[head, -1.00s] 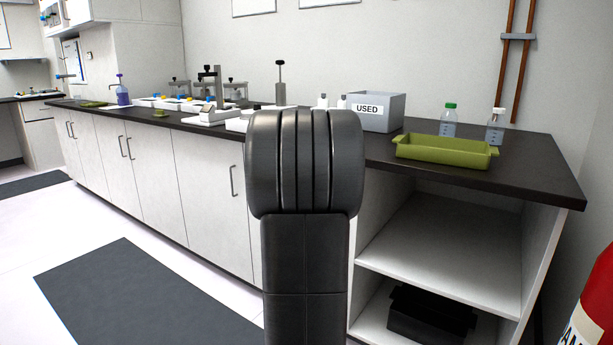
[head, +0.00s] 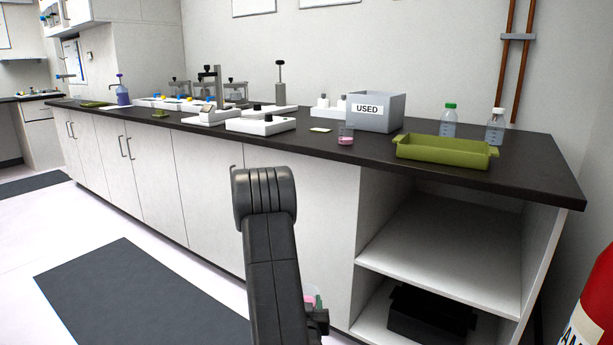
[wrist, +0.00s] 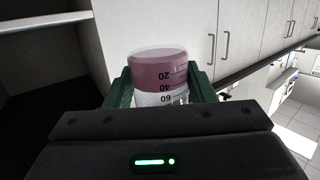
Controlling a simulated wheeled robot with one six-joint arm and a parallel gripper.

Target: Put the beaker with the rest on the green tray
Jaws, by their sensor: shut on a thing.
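My gripper (wrist: 162,78) has green fingers and is shut on a clear beaker (wrist: 158,68) holding pink liquid. Its printed numbers look upside down in the wrist view. In the head view the held beaker (head: 311,299) is partly hidden behind my arm, below counter height in front of the cabinets. Another small beaker (head: 345,138) with pink liquid stands on the counter, left of the green tray and in front of the grey USED bin. The green tray (head: 445,152) lies near the counter's right end, and no beaker shows in it.
The grey USED bin (head: 376,112) stands behind the second beaker. Two bottles, one green-capped (head: 448,122) and one white-capped (head: 495,128), stand behind the tray. White lab devices (head: 260,125) line the counter to the left. Open shelves (head: 445,240) lie under the tray.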

